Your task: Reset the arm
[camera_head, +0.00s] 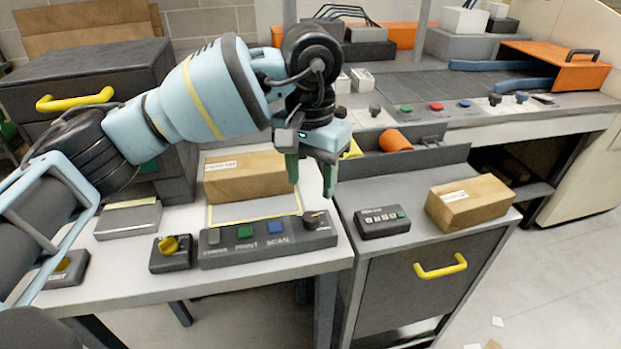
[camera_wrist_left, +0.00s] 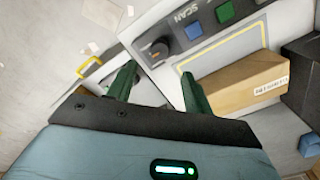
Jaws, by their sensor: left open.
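My left arm (camera_head: 205,95) is light blue with black joints and reaches in from the left over the table. Its gripper (camera_head: 311,180) points down with green fingers apart and nothing between them. It hangs above the right end of the button panel (camera_head: 268,240), just right of a cardboard box (camera_head: 247,175). In the left wrist view the open fingers (camera_wrist_left: 158,88) show near the panel's dark knob (camera_wrist_left: 158,52), with the box (camera_wrist_left: 245,82) to their right. My right gripper is in neither view.
A second cardboard box (camera_head: 470,202) and a small keypad (camera_head: 382,221) stand on the drawer cabinet (camera_head: 415,285). A yellow-knob switch box (camera_head: 171,253) sits left of the panel. An orange cylinder (camera_head: 394,140) and a conveyor (camera_head: 440,85) lie behind. The floor at the right is mostly clear.

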